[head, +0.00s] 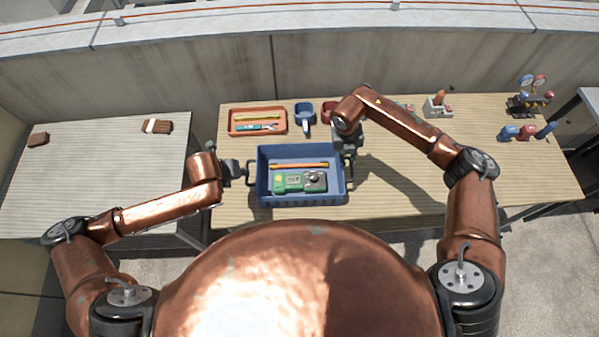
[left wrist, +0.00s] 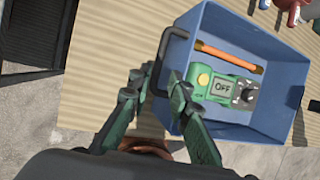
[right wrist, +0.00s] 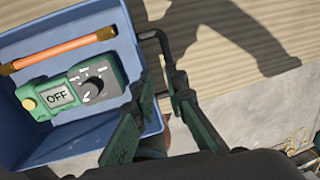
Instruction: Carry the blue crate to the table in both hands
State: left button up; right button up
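The blue crate (head: 300,198) sits on the wooden table near its front edge. It holds a green meter (head: 290,183) reading OFF and an orange-red rod (head: 298,166). My left gripper (head: 241,173) is at the crate's left handle; in the left wrist view its fingers (left wrist: 157,78) stand apart, one on each side of the dark handle (left wrist: 152,72). My right gripper (head: 347,160) is at the right handle, partly hidden by its arm; in the right wrist view its fingers (right wrist: 165,78) are also apart around the handle (right wrist: 155,35). Finger contact is unclear.
A paler table (head: 90,185) stands at left, mostly bare, with a brown block (head: 38,139) and a brush-like item (head: 157,126). Behind the crate are an orange tray (head: 257,122), a small blue bin (head: 305,115) and a red one. Gauges (head: 530,95) stand far right.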

aim_at(351, 167)
pick_arm(q)
jog(key=shift+a+r, duration=0.1)
jog(key=shift+a, duration=0.05)
pick_arm(e)
jog(key=shift+w+d+r, duration=0.1)
jog(key=shift+d+r, duration=0.15)
jog(key=shift+d, duration=0.3)
jog(key=shift+f, duration=0.15)
